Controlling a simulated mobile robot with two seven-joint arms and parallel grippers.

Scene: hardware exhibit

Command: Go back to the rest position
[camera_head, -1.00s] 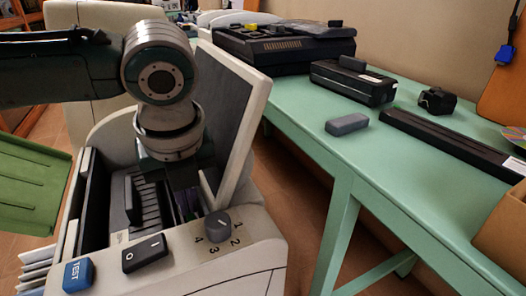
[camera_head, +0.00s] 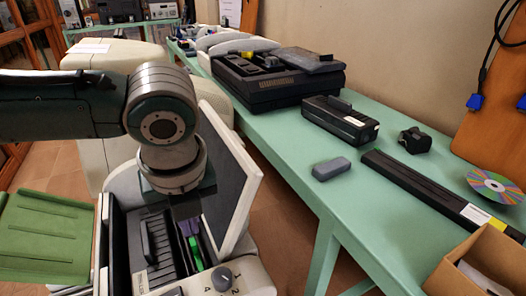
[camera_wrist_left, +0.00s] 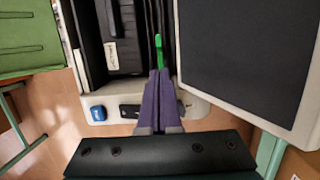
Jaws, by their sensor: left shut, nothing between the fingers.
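My left arm comes in from the left in the head view, and its wrist hangs over the open pale machine (camera_head: 120,185). My left gripper (camera_head: 188,228) points down into the machine's open top, partly hidden by the wrist. In the left wrist view its purple fingers (camera_wrist_left: 160,78) are together with nothing held between them. A narrow green part (camera_wrist_left: 158,50) shows just beyond the fingertips; it also shows in the head view (camera_head: 195,252). I cannot tell whether the fingers touch it. My right gripper is not in view.
The machine's raised dark panel (camera_head: 228,170) stands close right of my left wrist. A green tray (camera_head: 45,240) is at left. A knob (camera_head: 222,278) sits at the machine's front. The green table (camera_head: 290,190) holds black devices, a grey block (camera_head: 331,168), a disc and a cardboard box.

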